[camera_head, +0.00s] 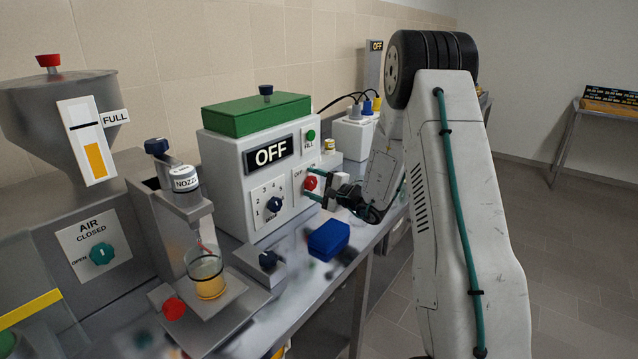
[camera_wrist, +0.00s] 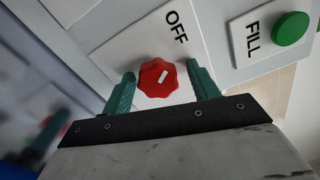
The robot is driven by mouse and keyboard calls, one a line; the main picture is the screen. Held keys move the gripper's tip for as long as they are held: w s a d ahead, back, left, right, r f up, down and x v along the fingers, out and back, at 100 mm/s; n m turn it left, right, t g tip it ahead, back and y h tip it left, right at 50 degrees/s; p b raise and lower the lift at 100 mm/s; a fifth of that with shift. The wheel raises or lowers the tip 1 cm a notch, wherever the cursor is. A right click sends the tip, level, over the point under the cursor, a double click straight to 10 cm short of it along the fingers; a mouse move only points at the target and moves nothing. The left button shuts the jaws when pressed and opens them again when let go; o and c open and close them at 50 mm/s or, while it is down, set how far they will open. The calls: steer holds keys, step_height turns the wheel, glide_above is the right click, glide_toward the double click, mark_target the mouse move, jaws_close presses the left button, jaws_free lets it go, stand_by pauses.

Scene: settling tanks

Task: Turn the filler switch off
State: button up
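The filler switch is a red lobed knob (camera_head: 311,183) on the front of the white filler box (camera_head: 229,187), by an "OFF" label. In the wrist view the knob (camera_wrist: 150,84) has a short white mark slanted toward the "OFF" label (camera_wrist: 177,27). The box's black display (camera_head: 270,152) reads "OFF". My gripper (camera_head: 310,184) is at the box front; in the wrist view its teal fingers (camera_wrist: 162,88) stand on either side of the knob, open, with a narrow gap at the right finger. Contact at the left finger is hard to tell.
A green FILL button (camera_wrist: 291,28) is beside the switch. A dial (camera_head: 274,204) with numbers sits lower left of it. A blue box (camera_head: 328,240) lies on the bench below my gripper. A nozzle (camera_head: 187,185) stands over a cup of amber liquid (camera_head: 207,278) at left.

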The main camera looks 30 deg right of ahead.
steer(key=shift+f, duration=0.1)
steer(key=shift+s+d, duration=0.15)
steer(key=shift+s, duration=0.05)
steer(key=v, duration=0.7)
steer(key=shift+s, duration=0.2)
